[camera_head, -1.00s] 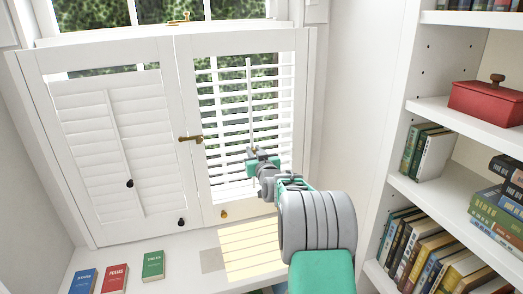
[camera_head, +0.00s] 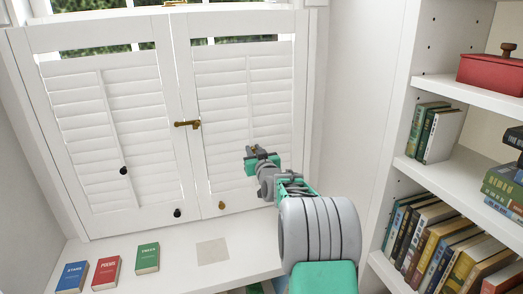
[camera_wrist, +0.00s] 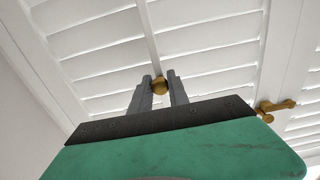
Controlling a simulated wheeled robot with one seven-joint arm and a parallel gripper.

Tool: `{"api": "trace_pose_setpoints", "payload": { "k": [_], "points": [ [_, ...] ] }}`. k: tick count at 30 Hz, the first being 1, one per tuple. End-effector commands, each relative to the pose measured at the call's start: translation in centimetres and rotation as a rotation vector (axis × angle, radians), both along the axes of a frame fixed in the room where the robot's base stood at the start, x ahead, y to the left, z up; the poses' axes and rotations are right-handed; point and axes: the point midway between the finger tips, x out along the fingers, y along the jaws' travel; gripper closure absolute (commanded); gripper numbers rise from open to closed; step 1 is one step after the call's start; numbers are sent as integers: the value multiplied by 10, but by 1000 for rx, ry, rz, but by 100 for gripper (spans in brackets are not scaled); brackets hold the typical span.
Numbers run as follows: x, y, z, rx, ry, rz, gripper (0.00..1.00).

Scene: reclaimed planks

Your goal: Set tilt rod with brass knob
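The right shutter (camera_head: 290,125) carries a thin white tilt rod (camera_head: 250,90), which ends in a brass knob (camera_wrist: 159,87). Its slats lie flat and closed. My gripper (camera_head: 252,152) is at the rod's lower part in the head view. In the wrist view my gripper (camera_wrist: 160,80) has its two grey fingers close on either side of the brass knob and seems shut on it. In the head view my gripper largely hides the knob.
The left shutter (camera_head: 165,120) has closed slats, a tilt rod with a black knob (camera_head: 123,170) and a black pull (camera_head: 177,213). A brass latch (camera_head: 187,124) joins the panels. A brass pull (camera_head: 221,205) sits low. Three books lie on the sill; bookshelves (camera_head: 440,175) stand at right.

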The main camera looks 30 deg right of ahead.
Motion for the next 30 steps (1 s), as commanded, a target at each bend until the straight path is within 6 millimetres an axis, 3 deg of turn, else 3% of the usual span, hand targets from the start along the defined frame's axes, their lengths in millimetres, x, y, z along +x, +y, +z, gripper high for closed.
{"api": "trace_pose_setpoints", "payload": {
  "k": [8,17,27,30],
  "points": [
    [0,1,0,-1,1,-1,57],
    [-3,0,-1,1,2,0,57],
    [-65,10,0,1,0,-3,57],
    [-75,12,0,1,-1,-1,57]
  ]
}}
